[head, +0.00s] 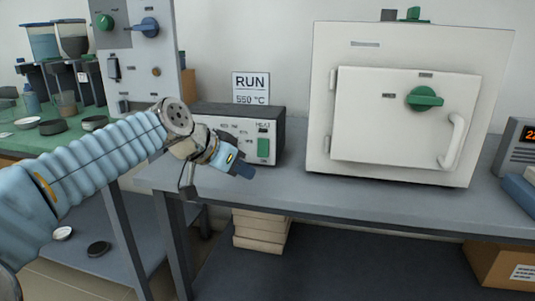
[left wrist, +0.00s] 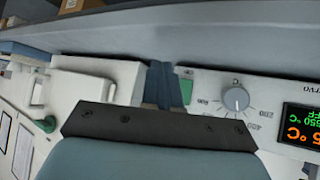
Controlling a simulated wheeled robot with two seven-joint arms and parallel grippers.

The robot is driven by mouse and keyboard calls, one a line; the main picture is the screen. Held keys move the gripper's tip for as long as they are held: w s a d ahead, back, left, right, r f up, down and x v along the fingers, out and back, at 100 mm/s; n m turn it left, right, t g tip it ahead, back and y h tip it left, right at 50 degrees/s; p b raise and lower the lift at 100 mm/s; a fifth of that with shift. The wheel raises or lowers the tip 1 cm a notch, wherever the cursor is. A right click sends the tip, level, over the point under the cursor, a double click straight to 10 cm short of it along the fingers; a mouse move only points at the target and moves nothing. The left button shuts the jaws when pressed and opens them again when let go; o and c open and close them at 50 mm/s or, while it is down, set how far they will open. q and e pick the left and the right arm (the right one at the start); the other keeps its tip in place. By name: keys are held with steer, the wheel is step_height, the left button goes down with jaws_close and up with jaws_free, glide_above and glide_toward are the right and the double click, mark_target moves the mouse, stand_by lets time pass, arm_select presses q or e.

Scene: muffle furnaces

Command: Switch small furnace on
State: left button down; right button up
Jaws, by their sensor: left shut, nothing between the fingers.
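A white furnace (head: 330,150) stands on the grey bench, its door (head: 385,140) closed, with a green knob and a pale handle. Left of it is a low control box (head: 205,115) with a green switch (head: 263,148) under a HEAT label. My left gripper (head: 243,169) is shut and empty, just in front of and below-left of that switch. In the left wrist view the dark fingers (left wrist: 167,88) are right beside the green switch (left wrist: 186,86); I cannot tell whether they touch. That view also shows a dial (left wrist: 236,99) and a lit display (left wrist: 301,127). My right gripper is out of view.
A RUN 550 °C sign (head: 251,88) stands behind the control box. A taller panel with green and blue knobs (head: 150,27) is at left. A device with an orange display (head: 520,145) is at the right edge. The bench front (head: 300,190) is clear.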

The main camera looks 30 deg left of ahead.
mark_target(263, 148)
arm_select(q)
steer(key=w+p, duration=0.1)
steer(key=w, duration=0.1)
steer(key=w+a+p, duration=0.1)
steer(key=w, duration=0.1)
steer(key=w+p, duration=0.1)
steer(key=w, duration=0.2)
steer(key=shift+w+a+f, duration=0.1)
steer(key=shift+a+f, duration=0.25)
steer(key=shift+f, duration=0.05)
steer(key=shift+w+a+f, duration=0.15)
steer(key=shift+w+a, duration=0.05)
steer(key=shift+w, duration=0.5)
stand_by(1.4)
steer(key=shift+w+a, duration=0.1)
steer(key=shift+w, duration=0.25)
steer(key=shift+w+f, duration=0.1)
steer(key=shift+w, duration=0.25)
stand_by(0.4)
steer(key=shift+s, duration=0.15)
steer(key=shift+s, duration=0.6)
steer(key=shift+b, duration=0.3)
